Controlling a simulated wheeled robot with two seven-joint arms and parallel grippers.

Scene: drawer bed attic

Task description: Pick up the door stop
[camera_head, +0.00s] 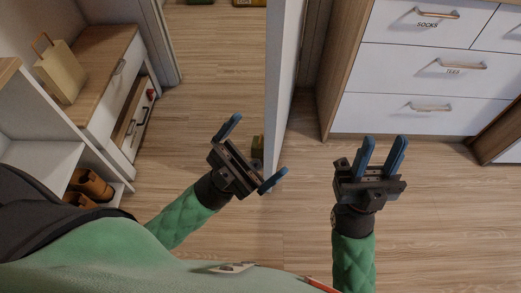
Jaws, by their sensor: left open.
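A small olive-brown block (257,146), which looks like the door stop, is on the wood floor against the foot of the white door (286,75). My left gripper (250,154) is in front of it in the view, with its blue fingers spread wide and nothing between them. The gripper hides part of the block, and I cannot tell how far apart they are in depth. My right gripper (381,153) is further right over bare floor, its fingers apart with a narrower gap and empty.
A white drawer unit (385,80) stands at the back right. At left, a wood-topped cabinet (104,50) carries a beige bag (61,72) and has a drawer (137,120) pulled out. Brown shoes (91,184) sit on a low shelf. The floor at right is clear.

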